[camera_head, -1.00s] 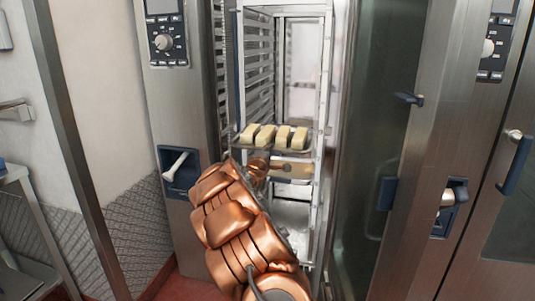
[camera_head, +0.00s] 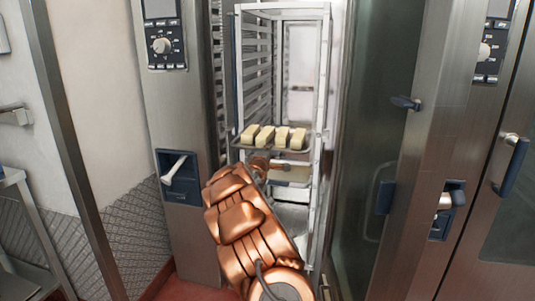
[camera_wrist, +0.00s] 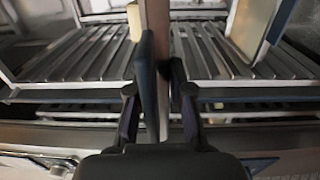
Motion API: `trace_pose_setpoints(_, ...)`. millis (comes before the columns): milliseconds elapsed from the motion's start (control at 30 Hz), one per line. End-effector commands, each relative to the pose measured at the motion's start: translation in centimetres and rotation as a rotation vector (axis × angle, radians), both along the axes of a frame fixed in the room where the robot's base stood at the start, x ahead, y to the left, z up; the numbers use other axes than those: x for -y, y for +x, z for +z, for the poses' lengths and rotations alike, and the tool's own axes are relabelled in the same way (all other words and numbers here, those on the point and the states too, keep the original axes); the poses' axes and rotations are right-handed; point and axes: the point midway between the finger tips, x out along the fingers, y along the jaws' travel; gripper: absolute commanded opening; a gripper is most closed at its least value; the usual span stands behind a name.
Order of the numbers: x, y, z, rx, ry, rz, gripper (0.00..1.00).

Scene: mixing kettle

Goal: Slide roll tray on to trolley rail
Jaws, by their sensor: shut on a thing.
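The roll tray (camera_head: 300,150) is a flat dark tray carrying several pale rolls (camera_head: 272,136). In the head view it lies about level in the trolley (camera_head: 326,100), between its side posts. The trolley is a tall metal rack with stacked rails (camera_head: 258,75) on its left side. My gripper (camera_wrist: 160,95) is shut on the tray, whose edge stands as an upright brown strip (camera_wrist: 157,40) between the fingers in the wrist view. A roll shows at the strip's upper left (camera_wrist: 134,20). In the head view my arm hides the front grip. Whether the tray edges rest on rails cannot be told.
The trolley stands in a tall oven opening. A metal column with a control panel (camera_head: 165,45) and latch (camera_head: 178,172) stands left; a glass door (camera_head: 375,120) with a blue handle (camera_head: 406,103) stands open at right. Clear rack space lies above the tray.

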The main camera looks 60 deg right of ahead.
Motion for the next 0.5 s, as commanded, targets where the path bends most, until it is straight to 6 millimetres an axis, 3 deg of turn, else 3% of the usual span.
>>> trace_pose_setpoints(500, 1.9, 0.6, 0.4, 0.004, -0.007, -0.002, 0.0)
